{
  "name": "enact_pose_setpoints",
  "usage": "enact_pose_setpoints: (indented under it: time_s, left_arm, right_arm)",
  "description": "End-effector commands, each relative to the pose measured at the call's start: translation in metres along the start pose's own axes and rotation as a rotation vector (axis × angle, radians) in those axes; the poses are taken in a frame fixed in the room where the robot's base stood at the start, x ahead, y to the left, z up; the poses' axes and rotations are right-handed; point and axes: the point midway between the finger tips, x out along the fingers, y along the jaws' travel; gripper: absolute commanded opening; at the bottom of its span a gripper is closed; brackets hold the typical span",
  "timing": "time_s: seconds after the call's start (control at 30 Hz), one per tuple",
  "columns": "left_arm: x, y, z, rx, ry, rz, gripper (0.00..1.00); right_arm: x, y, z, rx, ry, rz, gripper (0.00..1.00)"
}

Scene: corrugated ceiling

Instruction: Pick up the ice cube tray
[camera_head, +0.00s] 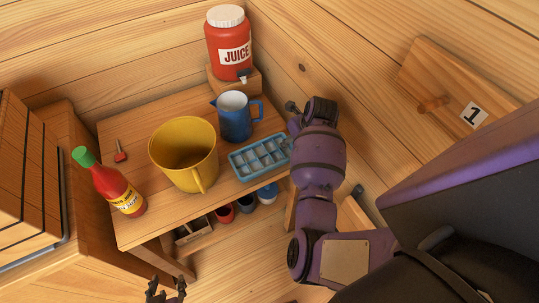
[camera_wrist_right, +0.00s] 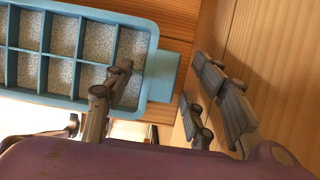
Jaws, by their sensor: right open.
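The blue ice cube tray (camera_head: 251,171) lies on the wooden table, its cells filled with pale, speckled cubes. In the right wrist view the tray (camera_wrist_right: 155,38) is at the upper left, with a tab on its end. My right gripper (camera_wrist_right: 165,85) is open at the tray's right end. One finger is over the end cells and the other is beyond the tab; I cannot tell whether they touch it. In the head view my right wrist largely hides these fingers. My left gripper (camera_head: 166,287) is open and empty at the bottom edge, away from the tray.
A blue pitcher (camera_head: 235,122) stands just behind the tray. A yellow pot (camera_head: 183,150) is left of it. A red juice dispenser (camera_head: 227,45) is at the back, and a sauce bottle (camera_head: 117,188) at the left. Several cups sit below the table (camera_head: 135,225).

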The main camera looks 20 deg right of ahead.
Motion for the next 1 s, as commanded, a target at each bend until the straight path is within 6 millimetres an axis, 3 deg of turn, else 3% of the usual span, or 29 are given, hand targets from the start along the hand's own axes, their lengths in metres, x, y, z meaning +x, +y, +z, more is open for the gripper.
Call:
enact_pose_setpoints:
  time_s: [0.07,0.43,1.0]
  left_arm:
    - [0.0,0.0005,0.0003,-0.001,-0.001,0.001,0.4]
    - [-0.0009,-0.0008,0.0025,-0.002,-0.004,-0.002,0.4]
    - [-0.0011,-0.0021,0.0034,-0.002,-0.006,-0.004,0.4]
  right_arm:
    - [0.0001,0.0,-0.0005,0.0,0.001,0.0,0.49]
    - [0.0,-0.0001,-0.0006,0.0,0.001,0.0,0.0]
    - [-0.0043,-0.0022,0.006,-0.004,-0.001,0.001,0.0]
